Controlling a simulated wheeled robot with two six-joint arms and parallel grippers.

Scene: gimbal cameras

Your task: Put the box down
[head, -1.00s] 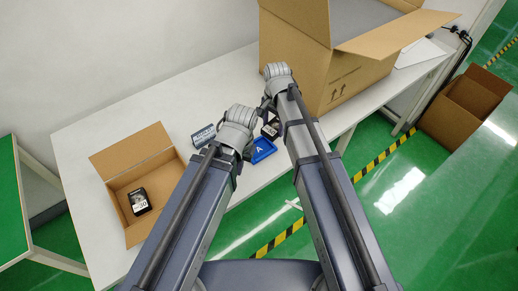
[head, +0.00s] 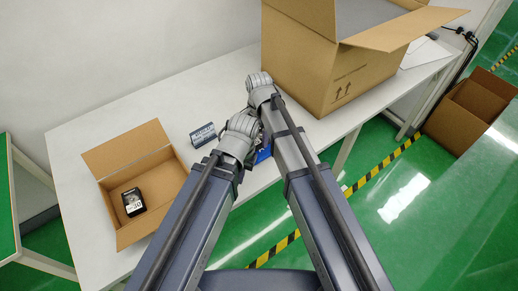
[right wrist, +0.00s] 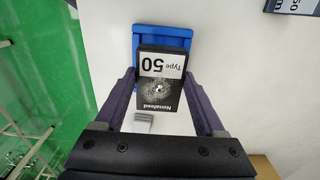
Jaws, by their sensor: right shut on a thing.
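A black box (right wrist: 158,95) with a white "Type 50" label is between the fingers of my right gripper (right wrist: 160,77) in the right wrist view. The right gripper is shut on it. A blue tray (right wrist: 161,33) lies behind the box in that view; whether they touch is unclear. In the head view a sliver of the blue tray (head: 263,155) shows between my arms, and the held box is hidden there. My left gripper (head: 238,137) is beside the right wrist, its fingers hidden.
A dark labelled box (head: 203,135) stands on the white table (head: 90,130). A small open carton (head: 170,185) at left holds another black box (head: 133,202). A large open carton (head: 310,70) stands at back right.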

